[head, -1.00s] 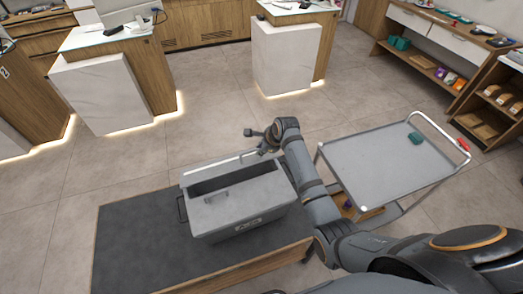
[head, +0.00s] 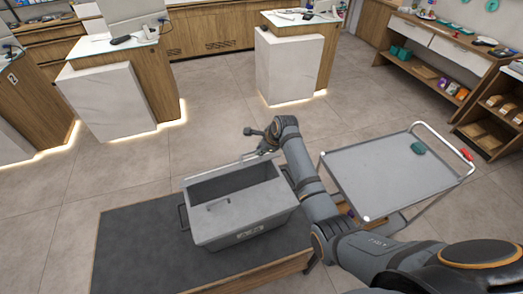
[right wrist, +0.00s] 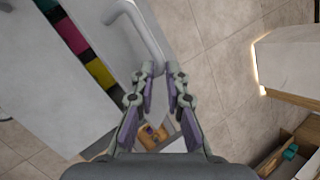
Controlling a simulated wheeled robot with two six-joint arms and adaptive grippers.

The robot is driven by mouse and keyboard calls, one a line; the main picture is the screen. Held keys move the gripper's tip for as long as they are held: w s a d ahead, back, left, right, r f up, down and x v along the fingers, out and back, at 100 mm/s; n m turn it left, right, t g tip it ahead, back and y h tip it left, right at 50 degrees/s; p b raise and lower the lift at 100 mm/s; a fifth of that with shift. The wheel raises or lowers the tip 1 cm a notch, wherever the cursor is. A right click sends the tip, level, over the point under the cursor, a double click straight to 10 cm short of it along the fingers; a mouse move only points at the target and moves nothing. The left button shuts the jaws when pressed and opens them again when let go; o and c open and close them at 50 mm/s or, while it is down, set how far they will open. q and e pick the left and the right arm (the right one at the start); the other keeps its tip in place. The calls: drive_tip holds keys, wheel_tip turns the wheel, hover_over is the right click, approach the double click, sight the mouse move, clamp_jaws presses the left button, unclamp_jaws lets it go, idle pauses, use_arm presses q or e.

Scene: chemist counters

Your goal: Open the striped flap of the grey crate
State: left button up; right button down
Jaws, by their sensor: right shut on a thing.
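The grey crate (head: 215,240) stands on a dark-topped low table. Its back half is open and shows a dark inside; the front half is covered by a flat grey flap (head: 245,207) with a small handle. The striped flap (right wrist: 118,62) shows in the right wrist view as a pale panel with teal, pink and yellow stripes and a grey bar handle (right wrist: 141,25). My right gripper (right wrist: 160,70) is shut on that handle. In the head view the right gripper (head: 266,148) is at the crate's back right edge, partly hidden by its arm. My left gripper is not in view.
A grey trolley (head: 385,175) with a teal item (head: 418,148) stands right of the crate, close to my right arm. The low table's dark top (head: 130,250) is bare left of the crate. White counters (head: 108,98) stand beyond open floor.

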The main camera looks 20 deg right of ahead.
drive_tip(key=shift+w+a+r, duration=0.1)
drive_tip(key=shift+w+r, duration=0.2)
drive_tip(key=shift+w, duration=0.15)
drive_tip(key=shift+w+r, duration=0.1)
drive_tip(key=shift+w, duration=0.5)
drive_tip(key=shift+a, duration=0.1)
